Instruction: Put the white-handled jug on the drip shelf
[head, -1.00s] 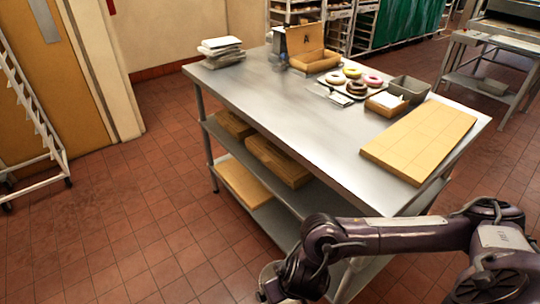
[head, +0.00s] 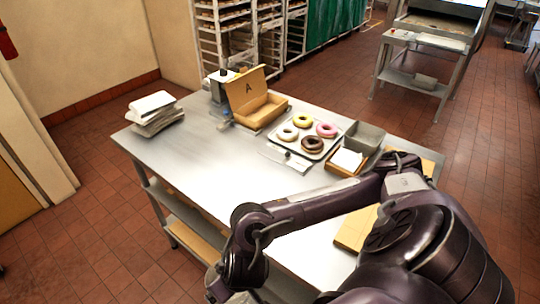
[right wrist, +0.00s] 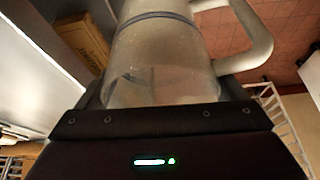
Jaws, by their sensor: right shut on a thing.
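A clear, cloudy jug (right wrist: 160,60) with a dark blue band fills the middle of the right wrist view. Its pale, whitish handle (right wrist: 255,35) sticks out to the right. My right gripper (right wrist: 163,98) is shut on the jug's body. In the head view my right arm reaches across the table's near side; its hand is cut off at the bottom edge and the jug is hidden there. I cannot pick out the drip shelf for certain. My left gripper is not in view.
A steel table (head: 190,160) with lower shelves stands in front. On it are stacked pale items (head: 153,112), an open box marked A (head: 262,108), a tray of doughnuts (head: 318,152), a grey bin (head: 362,136) and a tan board (head: 352,232). Its left-middle top is clear.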

